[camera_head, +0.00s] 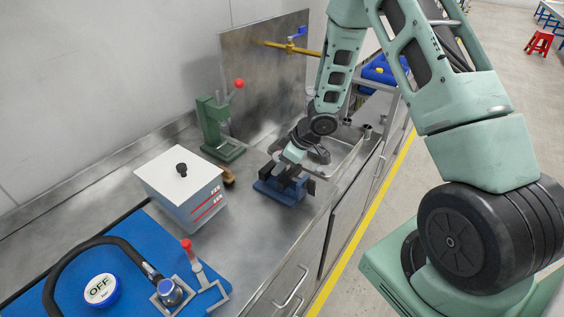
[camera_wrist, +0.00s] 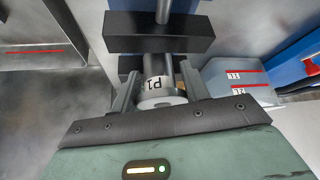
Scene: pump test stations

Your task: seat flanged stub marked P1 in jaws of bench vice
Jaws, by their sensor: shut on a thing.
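The stub (camera_wrist: 156,84), a pale grey cylinder marked P1 with a wider round flange end, is between the fingers of my gripper (camera_wrist: 160,72) in the wrist view. The gripper is shut on it. The blue bench vice (camera_head: 283,190) stands on the steel bench in the head view, with my gripper (camera_head: 291,164) right over it. In the wrist view a dark vice jaw (camera_wrist: 158,33) lies just past the stub, with a grey rod behind. Another dark block is partly hidden by the stub. I cannot tell whether the stub touches the jaws or sits between them.
A white box with red stripes (camera_head: 183,188) stands left of the vice. A green press (camera_head: 216,128) with a red knob is behind. A blue mat (camera_head: 128,262) with a hose and an OFF disc is at front left. A sink (camera_head: 345,155) lies beyond the vice.

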